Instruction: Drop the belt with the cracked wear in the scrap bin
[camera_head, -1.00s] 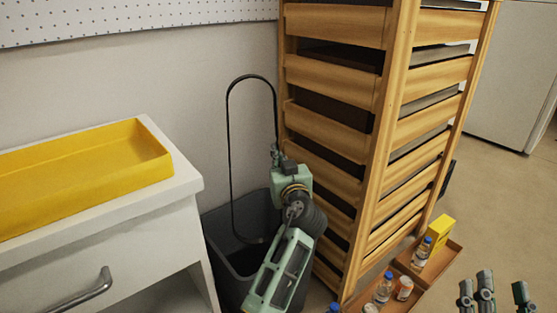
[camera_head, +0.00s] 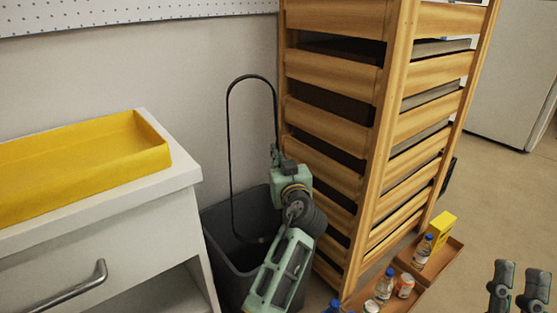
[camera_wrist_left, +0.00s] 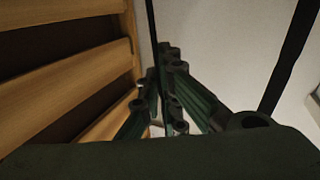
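A thin black belt (camera_head: 229,140), a tall narrow loop, hangs upright from my left gripper (camera_head: 276,155). The gripper looks shut on the loop's right side. The loop's lower end lies within the opening of the dark grey bin (camera_head: 222,275) in the head view; I cannot tell how deep it reaches. Cracks on the belt are too small to see. My right gripper (camera_head: 517,286) is at the lower right, its fingers apart with nothing between them.
A tall wooden slatted rack (camera_head: 385,130) stands right beside the bin and my left arm. A white cabinet (camera_head: 185,185) with a yellow tray (camera_head: 150,160) is at the left. A brown tray (camera_head: 447,257) with bottles and a yellow box (camera_head: 441,231) is on the floor.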

